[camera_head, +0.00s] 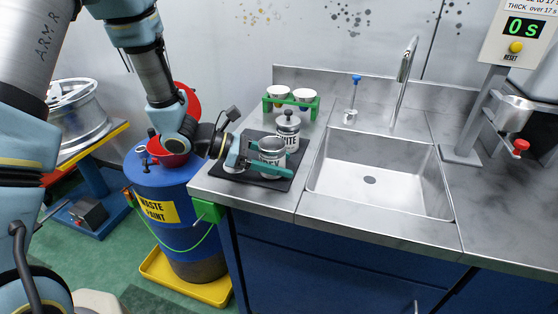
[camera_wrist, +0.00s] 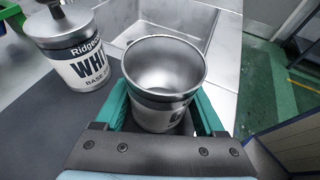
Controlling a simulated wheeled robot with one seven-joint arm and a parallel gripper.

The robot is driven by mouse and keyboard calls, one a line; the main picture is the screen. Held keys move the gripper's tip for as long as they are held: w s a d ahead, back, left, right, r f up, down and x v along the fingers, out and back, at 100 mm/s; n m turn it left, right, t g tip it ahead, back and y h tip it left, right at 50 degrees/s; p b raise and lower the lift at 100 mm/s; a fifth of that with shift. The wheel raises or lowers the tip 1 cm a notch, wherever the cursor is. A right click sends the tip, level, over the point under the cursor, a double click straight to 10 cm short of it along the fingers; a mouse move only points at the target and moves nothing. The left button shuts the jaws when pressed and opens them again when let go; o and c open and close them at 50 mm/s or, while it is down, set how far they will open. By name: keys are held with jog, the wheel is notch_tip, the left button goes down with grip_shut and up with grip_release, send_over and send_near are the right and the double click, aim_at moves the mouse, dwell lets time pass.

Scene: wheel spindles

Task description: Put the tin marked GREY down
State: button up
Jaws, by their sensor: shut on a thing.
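The grey tin (camera_head: 271,157) is an open metal can with a pale label, over the black mat (camera_head: 236,174) on the counter. My gripper (camera_head: 271,168) has its green fingers on both sides of the tin and is shut on it. In the wrist view the tin (camera_wrist: 163,80) is upright between the fingers, and its visible inside looks bare. I cannot tell whether its base touches the mat. The white tin (camera_head: 287,132), lidded with a knob, stands just behind it on the mat; it also shows in the wrist view (camera_wrist: 75,55).
A sink (camera_head: 380,172) with a tall tap (camera_head: 405,62) lies to the right. A green rack (camera_head: 291,103) with cups stands behind the tins. The blue waste paint drum (camera_head: 170,195) stands left of the counter. A timer (camera_head: 521,30) hangs at the right.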

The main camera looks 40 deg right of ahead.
jog(key=shift+f, duration=0.1)
jog(key=o, duration=1.4)
jog(key=shift+r, duration=0.25)
jog(key=b+v, duration=0.2)
jog(key=v, duration=1)
jog(key=w+a+m+t+y, duration=0.1)
jog(key=a+m+t+y, duration=0.2)
jog(key=a, duration=0.7)
jog(key=w+a+m+t+y, duration=0.2)
jog(key=a+m+t+y, duration=0.1)
jog(key=a, duration=0.8)
jog(key=w+a+m+t+y, duration=0.1)
jog(key=a+m+t+y, duration=0.2)
jog(key=a, duration=0.8)
jog(key=shift+w+a+f+m+y, duration=0.15)
jog(key=shift+m+y, duration=0.35)
jog(key=shift+m, duration=0.3)
jog(key=shift+w+a+f+m+y, duration=0.15)
jog(key=shift+m+y, duration=0.35)
jog(key=shift+m, duration=0.3)
